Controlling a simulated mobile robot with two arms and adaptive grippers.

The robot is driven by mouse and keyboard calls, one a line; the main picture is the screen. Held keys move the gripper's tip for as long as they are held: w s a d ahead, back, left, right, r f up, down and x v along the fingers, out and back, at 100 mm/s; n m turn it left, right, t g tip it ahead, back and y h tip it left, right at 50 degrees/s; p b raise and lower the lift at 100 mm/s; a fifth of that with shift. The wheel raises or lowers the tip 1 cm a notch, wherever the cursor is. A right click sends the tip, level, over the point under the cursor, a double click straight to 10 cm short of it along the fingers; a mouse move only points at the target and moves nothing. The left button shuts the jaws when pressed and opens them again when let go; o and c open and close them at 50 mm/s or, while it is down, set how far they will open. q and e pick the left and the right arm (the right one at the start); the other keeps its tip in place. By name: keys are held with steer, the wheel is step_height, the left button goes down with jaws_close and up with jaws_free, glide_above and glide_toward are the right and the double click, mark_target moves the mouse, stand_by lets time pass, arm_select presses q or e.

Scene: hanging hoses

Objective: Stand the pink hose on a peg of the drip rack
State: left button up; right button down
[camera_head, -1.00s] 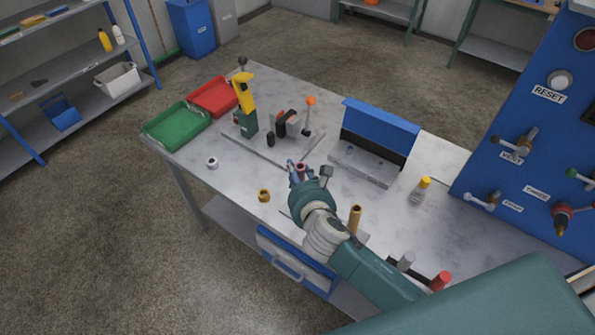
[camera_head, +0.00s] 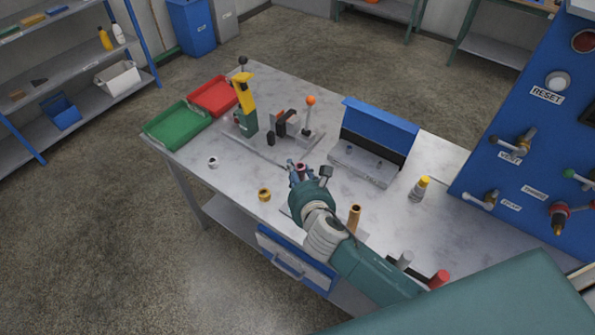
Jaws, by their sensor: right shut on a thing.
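My right gripper (camera_head: 300,175) is low over the middle of the grey workbench, its arm coming in from the lower right. It is shut on a small dark pink piece (camera_head: 302,168), which looks like the pink hose. Only its upper end shows between the fingers; the rest is hidden by the gripper. I cannot tell whether it touches the bench. I cannot make out a drip rack with pegs for certain. My left gripper is not in view.
A brass ring (camera_head: 264,195) and a brass tube (camera_head: 354,217) stand near the gripper. A blue-topped fixture (camera_head: 380,125) stands behind it. Green (camera_head: 178,125) and red (camera_head: 213,97) trays sit at the far left. A blue panel (camera_head: 535,150) rises at the right.

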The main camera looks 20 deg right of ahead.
steer(key=shift+p, duration=0.4)
stand_by(0.4)
steer(key=shift+f+b, duration=1.35)
steer(key=shift+f, duration=0.9)
steer(key=c, duration=1.2)
jaws_free()
steer(key=shift+o, duration=0.2)
steer(key=v, duration=1.2)
steer(key=shift+d+f, duration=0.1)
